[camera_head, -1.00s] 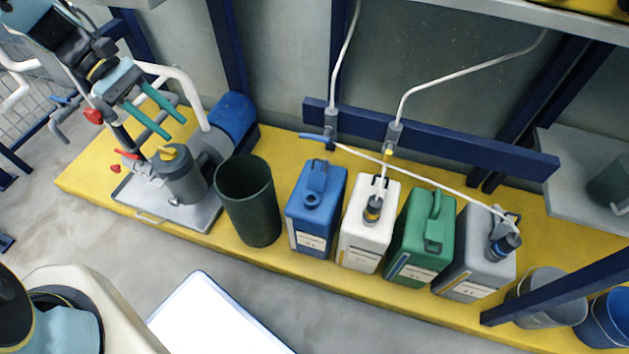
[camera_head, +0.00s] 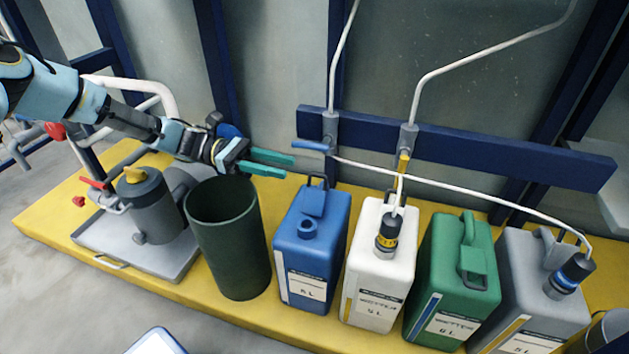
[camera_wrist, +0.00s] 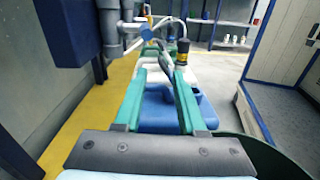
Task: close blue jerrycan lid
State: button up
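The blue jerrycan (camera_head: 325,262) stands upright on the yellow platform, left of the white jerrycan. Its round spout (camera_head: 308,229) on top is uncovered. The blue lid (camera_head: 315,202) stands tilted up behind the spout, by the carrying handle. My gripper (camera_head: 292,164) is open and empty, with its two teal fingers spread. It is above and behind the dark green bin, to the upper left of the blue jerrycan, apart from it. In the wrist view my open fingers (camera_wrist: 160,74) point over the blue jerrycan (camera_wrist: 158,112), whose top is partly hidden between them.
The dark green bin (camera_head: 232,255) stands close left of the blue jerrycan. White (camera_head: 372,290), green (camera_head: 450,285) and grey (camera_head: 535,300) jerrycans stand to the right. A blue-handled valve (camera_head: 312,146) and a white hose (camera_head: 455,178) are behind and above them.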

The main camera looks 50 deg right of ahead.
aim_at(314, 174)
jog(key=b+x, duration=0.2)
jog(key=x, duration=0.6)
jog(key=shift+f, duration=0.1)
grip_shut()
jog(key=shift+d, duration=0.2)
dwell(1.0)
